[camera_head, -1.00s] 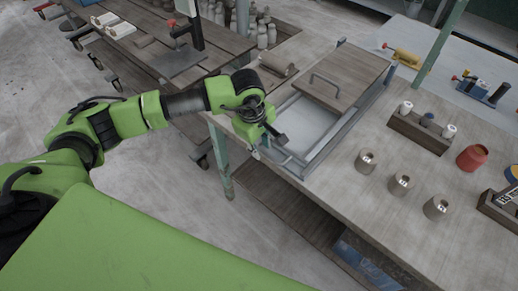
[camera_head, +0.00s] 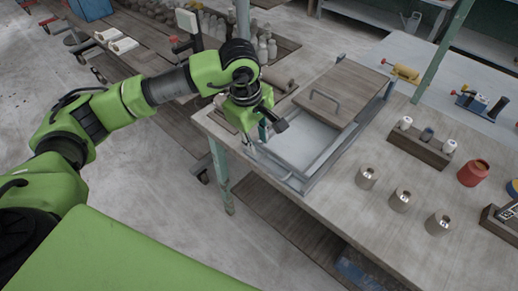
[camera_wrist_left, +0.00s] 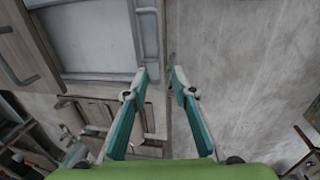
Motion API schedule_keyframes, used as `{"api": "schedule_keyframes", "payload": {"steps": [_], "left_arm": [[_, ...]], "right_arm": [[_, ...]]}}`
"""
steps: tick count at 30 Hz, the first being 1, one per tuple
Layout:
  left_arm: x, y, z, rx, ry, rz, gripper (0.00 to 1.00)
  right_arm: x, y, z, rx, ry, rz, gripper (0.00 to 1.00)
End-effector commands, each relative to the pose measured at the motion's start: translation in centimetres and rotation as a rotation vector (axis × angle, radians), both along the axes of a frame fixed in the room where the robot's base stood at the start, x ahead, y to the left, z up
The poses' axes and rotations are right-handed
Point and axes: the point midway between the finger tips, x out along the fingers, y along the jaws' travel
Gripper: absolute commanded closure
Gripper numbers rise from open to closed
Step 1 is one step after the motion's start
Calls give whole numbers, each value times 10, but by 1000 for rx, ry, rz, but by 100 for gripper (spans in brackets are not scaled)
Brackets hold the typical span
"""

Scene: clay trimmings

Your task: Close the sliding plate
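The sliding plate (camera_head: 345,88) is a brown wooden board with a grey bar handle (camera_head: 324,97). It covers the far part of a grey metal frame (camera_head: 335,155) on the table. The near part is uncovered and shows a pale interior (camera_head: 308,135). My left gripper (camera_head: 258,148) is over the frame's near left side, apart from the handle. In the left wrist view its teal fingers (camera_wrist_left: 160,75) are spread with nothing between them. The plate and handle (camera_wrist_left: 22,62) show at that view's left edge. My right gripper is in neither current view.
Several metal cups (camera_head: 400,200) stand on the table (camera_head: 330,205) right of the frame. A wooden holder with small bottles (camera_head: 420,150) and a red jar (camera_head: 473,173) are farther right. A green post (camera_head: 440,55) rises behind. A wooden workbench (camera_head: 150,60) stands at left.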

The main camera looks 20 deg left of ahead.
Motion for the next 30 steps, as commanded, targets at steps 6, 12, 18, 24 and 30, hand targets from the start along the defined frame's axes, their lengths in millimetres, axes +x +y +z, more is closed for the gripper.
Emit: {"api": "schedule_keyframes", "payload": {"steps": [6,12,18,24,30], "left_arm": [[-2,0,8,0,1,-1,75],[-2,0,8,0,1,1,86],[-5,3,2,-45,0,147,100],[-11,12,-5,-175,-6,583,100],[-17,29,-9,-317,-5,1055,100]], "right_arm": [[0,0,0,0,0,0,100],[0,0,0,0,0,0,100],[0,1,-1,0,0,0,100],[0,1,-5,1,0,0,100],[0,1,-7,1,0,-1,100]]}}
